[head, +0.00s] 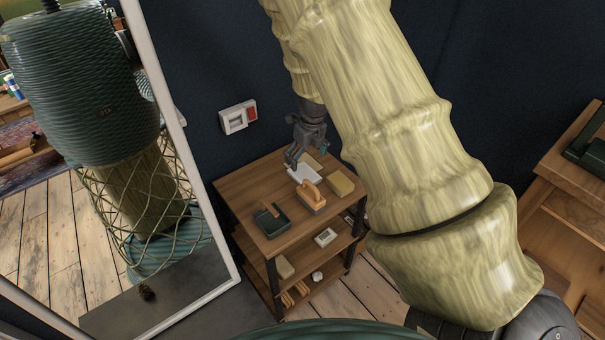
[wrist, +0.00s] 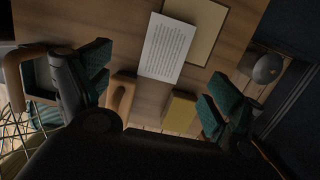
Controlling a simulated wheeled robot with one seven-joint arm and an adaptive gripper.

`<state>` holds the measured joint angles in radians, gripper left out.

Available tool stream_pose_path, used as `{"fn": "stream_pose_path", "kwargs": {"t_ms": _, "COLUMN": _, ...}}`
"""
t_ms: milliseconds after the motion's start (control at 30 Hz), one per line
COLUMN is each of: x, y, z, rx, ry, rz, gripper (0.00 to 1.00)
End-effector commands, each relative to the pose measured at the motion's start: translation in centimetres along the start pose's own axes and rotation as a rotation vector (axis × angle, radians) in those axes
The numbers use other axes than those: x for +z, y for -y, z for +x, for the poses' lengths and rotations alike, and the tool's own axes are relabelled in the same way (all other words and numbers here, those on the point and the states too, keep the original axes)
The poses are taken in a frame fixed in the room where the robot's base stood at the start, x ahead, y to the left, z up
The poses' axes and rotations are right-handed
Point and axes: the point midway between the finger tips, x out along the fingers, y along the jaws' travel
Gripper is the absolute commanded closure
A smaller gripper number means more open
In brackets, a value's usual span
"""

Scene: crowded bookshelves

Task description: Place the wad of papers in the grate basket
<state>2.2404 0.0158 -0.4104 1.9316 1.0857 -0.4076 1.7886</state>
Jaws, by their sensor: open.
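The wad of papers (head: 305,174) is a white printed stack lying flat on the wooden top of a small shelf unit. In the wrist view the papers (wrist: 167,48) lie partly over a tan, dark-edged flat item (wrist: 207,42). My gripper (head: 297,155) is close above the papers in the head view, pointing down. In the wrist view its green-padded fingers (wrist: 160,80) are spread wide with nothing between them; the papers show beyond and between them. I cannot identify a grate basket with certainty; looped wires show at the left edge of the wrist view.
The shelf top (head: 242,189) also bears a wooden-handled block (head: 311,197), a dark green tray (head: 271,222) and a yellowish block (head: 341,182). Lower shelves hold small items. A white-framed mirror (head: 190,150) stands left, a wall switch (head: 238,117) behind, another wooden unit (head: 570,180) right.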

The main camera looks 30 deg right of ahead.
Motion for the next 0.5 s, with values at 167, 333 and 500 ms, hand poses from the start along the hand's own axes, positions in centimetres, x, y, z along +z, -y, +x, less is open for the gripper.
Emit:
{"fn": "stream_pose_path", "kwargs": {"t_ms": 167, "x": -0.1, "y": 0.1, "z": 2.7, "rx": 0.001, "ry": -0.001, "rz": 0.001, "gripper": 0.08}}
{"fn": "stream_pose_path", "kwargs": {"t_ms": 333, "x": 0.0, "y": 0.1, "z": 3.8, "rx": -0.001, "ry": 0.0, "rz": -0.001, "gripper": 0.08}}
{"fn": "stream_pose_path", "kwargs": {"t_ms": 500, "x": 0.0, "y": 0.4, "z": 4.7, "rx": -0.001, "ry": -0.001, "rz": 0.0, "gripper": 0.08}}
